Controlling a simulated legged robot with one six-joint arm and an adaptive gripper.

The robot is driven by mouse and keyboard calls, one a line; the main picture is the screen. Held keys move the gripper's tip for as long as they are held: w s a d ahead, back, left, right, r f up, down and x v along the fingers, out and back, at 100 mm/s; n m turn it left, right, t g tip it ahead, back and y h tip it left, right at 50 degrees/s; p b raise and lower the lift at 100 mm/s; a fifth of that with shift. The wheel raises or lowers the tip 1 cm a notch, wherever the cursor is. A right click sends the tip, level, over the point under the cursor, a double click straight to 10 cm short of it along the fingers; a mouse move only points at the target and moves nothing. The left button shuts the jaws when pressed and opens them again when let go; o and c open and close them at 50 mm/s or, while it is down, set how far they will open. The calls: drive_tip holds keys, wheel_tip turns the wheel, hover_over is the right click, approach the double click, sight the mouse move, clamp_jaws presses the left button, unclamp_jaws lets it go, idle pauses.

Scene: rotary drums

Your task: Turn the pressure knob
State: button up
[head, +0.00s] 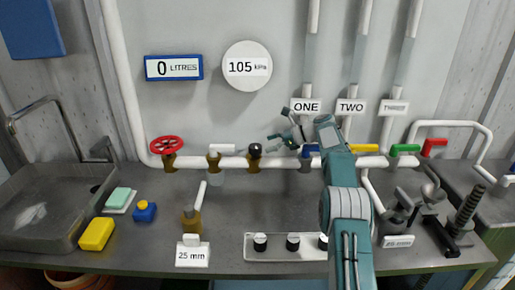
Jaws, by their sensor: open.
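A round white gauge reading 105 kPa (247,66) is on the back wall. Below it, a black knob on a brass fitting (254,151) sits on the white horizontal pipe (225,163); no label shows on the knob, but it stands under the pressure gauge. My gripper (280,134) is open and empty, to the right of this knob and a little above the pipe. It appears apart from the knob. My forearm hides part of the pipe and the bench behind it.
A red wheel valve (166,146) and a white-handled valve (214,155) are left of the knob. Blue (309,149), yellow (364,148) and green (404,149) handles are to the right. Bench space below the knob is clear down to the black-knobbed panel (275,253).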

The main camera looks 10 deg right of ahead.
drive_tip(key=v, duration=0.7)
drive_tip(key=shift+f, duration=0.1)
drive_tip(key=shift+w, duration=0.1)
